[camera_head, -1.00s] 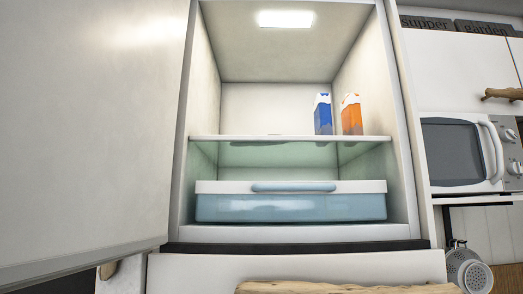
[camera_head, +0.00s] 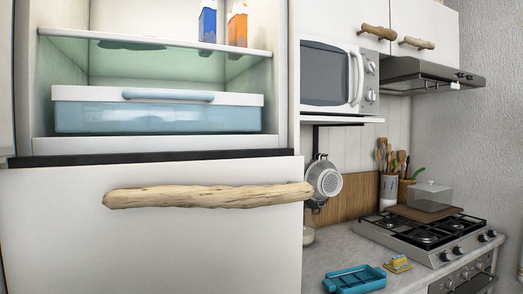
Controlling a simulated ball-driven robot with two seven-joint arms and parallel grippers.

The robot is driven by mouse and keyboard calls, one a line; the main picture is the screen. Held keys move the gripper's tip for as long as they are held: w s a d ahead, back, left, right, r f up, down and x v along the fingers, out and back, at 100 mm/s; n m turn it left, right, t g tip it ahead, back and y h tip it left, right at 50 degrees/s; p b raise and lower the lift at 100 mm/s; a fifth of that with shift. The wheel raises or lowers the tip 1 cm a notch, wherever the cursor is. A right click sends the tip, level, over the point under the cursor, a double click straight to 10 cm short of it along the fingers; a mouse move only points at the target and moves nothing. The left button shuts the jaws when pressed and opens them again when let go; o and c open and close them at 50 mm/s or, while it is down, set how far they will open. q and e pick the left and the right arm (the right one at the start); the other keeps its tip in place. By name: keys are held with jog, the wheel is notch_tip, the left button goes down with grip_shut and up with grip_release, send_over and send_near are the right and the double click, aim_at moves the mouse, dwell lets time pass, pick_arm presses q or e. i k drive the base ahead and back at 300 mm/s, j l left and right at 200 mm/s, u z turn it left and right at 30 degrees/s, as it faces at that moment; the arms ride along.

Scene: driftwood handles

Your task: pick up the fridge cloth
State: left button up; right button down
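A small yellow item with some blue (camera_head: 398,264) lies on the counter at the lower right, beside a blue tray (camera_head: 356,280). It may be the fridge cloth or a sponge; it is too small to tell. No other cloth is seen. The fridge (camera_head: 165,90) stands open at the left, with a blue drawer (camera_head: 158,116) below a glass shelf and two cartons, one blue (camera_head: 207,22) and one orange (camera_head: 237,24), on the shelf. Neither of my grippers is in view.
A driftwood handle (camera_head: 208,196) juts from the closed lower door.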

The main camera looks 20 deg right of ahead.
aim_at(398, 264)
jog(key=z, duration=1.7)
jog(key=i+l+z, duration=0.15)
jog(key=i, duration=0.2)
jog(key=i+l+z, duration=0.1)
jog(key=i+l, duration=0.15)
jog(key=i, duration=0.1)
